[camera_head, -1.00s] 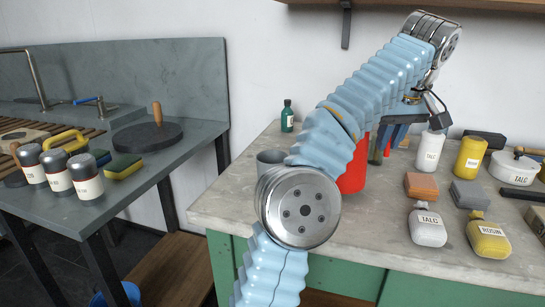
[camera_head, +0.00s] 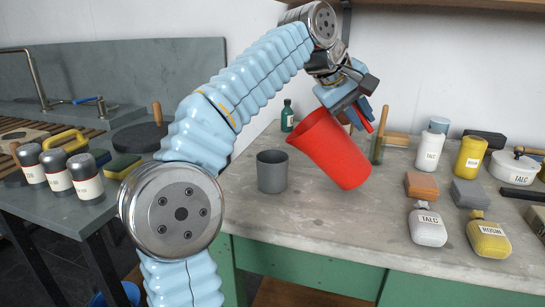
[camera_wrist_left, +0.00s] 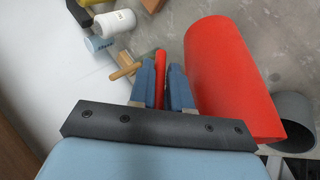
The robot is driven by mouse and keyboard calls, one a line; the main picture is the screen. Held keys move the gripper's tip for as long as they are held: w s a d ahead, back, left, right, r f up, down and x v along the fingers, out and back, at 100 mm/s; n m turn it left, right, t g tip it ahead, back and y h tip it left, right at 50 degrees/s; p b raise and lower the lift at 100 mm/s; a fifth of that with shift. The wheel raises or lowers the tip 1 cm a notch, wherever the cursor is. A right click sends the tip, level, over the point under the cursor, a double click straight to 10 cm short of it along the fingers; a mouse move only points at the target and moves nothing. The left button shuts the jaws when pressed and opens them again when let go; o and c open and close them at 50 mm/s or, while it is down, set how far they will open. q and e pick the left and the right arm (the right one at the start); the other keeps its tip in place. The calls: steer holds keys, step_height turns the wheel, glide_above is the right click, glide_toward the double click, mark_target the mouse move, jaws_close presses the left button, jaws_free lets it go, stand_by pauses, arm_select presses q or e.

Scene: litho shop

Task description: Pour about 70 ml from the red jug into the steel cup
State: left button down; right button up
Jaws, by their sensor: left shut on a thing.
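The red jug (camera_head: 335,153) is off the table and tilted, its upper end leaning left toward the steel cup. My left gripper (camera_head: 361,113) is shut on its handle, which shows as a red bar between the fingers in the left wrist view (camera_wrist_left: 160,82). The grey steel cup (camera_head: 272,173) stands upright on the table, below and left of the jug's upper end. The cup is partly hidden behind the jug in the left wrist view (camera_wrist_left: 292,128). My right gripper is not in view.
A green bottle (camera_head: 287,116) stands behind the cup. A wooden-handled tool (camera_head: 378,149) is behind the jug. Talc and rosin containers, an orange block (camera_head: 420,184) and a grey block (camera_head: 470,193) fill the right. The table front (camera_head: 320,225) is clear.

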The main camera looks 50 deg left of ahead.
mark_target(338, 122)
arm_select(q)
steer(key=shift+s+a+r+t+h, duration=0.15)
steer(key=shift+s+a+t+h, duration=0.35)
steer(key=shift+t, duration=0.1)
steer(key=shift+a+n, duration=0.15)
steer(key=shift+n, duration=0.15)
steer(key=shift+s+a+r+t+h, duration=0.25)
steer(key=shift+s+r+t+h, duration=0.1)
steer(key=shift+r+t, duration=0.1)
steer(key=shift+s+a+r+t+h, duration=0.2)
steer(key=shift+a+r+t+h, duration=0.05)
steer(key=shift+r+t+h, duration=0.15)
steer(key=shift+r, duration=0.1)
steer(key=shift+s+a, duration=0.1)
steer(key=shift+a, duration=0.05)
steer(key=shift+s+r, duration=0.1)
steer(key=shift+s+a+r+n+b, duration=0.15)
steer(key=shift+a+n+b, duration=0.1)
steer(key=shift+n+b, duration=0.05)
steer(key=shift+s+a+r+t+h, duration=0.2)
steer(key=shift+s+a+t+h, duration=0.05)
steer(key=shift+s+t, duration=0.1)
stand_by(1.5)
